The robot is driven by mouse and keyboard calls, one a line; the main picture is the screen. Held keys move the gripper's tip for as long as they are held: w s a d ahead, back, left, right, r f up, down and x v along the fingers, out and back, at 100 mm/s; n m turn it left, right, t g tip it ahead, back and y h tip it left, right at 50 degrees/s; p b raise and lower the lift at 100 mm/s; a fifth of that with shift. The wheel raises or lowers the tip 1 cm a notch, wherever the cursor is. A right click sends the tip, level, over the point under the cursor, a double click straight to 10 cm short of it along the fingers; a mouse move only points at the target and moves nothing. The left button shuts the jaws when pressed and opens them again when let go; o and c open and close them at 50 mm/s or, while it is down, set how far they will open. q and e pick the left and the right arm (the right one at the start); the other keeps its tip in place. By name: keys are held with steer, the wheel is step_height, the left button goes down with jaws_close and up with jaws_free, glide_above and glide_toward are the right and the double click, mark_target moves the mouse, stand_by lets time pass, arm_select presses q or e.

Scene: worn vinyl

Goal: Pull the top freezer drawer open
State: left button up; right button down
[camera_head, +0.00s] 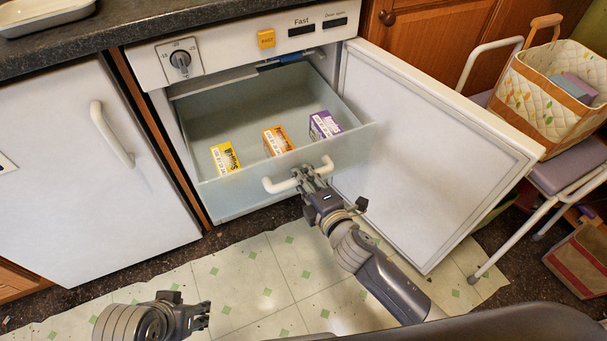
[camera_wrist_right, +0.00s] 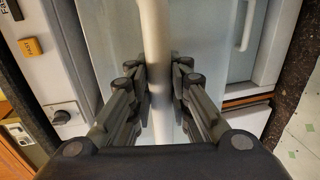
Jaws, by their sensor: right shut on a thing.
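The top freezer drawer (camera_head: 232,197) is pulled out of the freezer, and its inside shows from above. Its white bar handle (camera_head: 276,186) is on the front panel. My right gripper (camera_head: 308,174) is shut on this handle; in the right wrist view the handle (camera_wrist_right: 155,60) runs between the two fingers (camera_wrist_right: 158,88). Inside the drawer are a yellow box (camera_head: 225,158), an orange box (camera_head: 278,140) and a purple box (camera_head: 324,125). My left gripper (camera_head: 203,316) is low at the bottom left, away from the drawer; its jaw opening is unclear.
The freezer door (camera_head: 420,150) stands wide open to the right of the drawer. A closed white door (camera_head: 70,190) with a handle is at left. A dark counter (camera_head: 60,45) with a white tray (camera_head: 40,14) is above. A stool with a basket (camera_head: 550,95) stands at right.

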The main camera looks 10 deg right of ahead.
steer(key=c, duration=1.8)
jaws_free()
steer(key=v, duration=1.2)
steer(key=shift+d, duration=0.1)
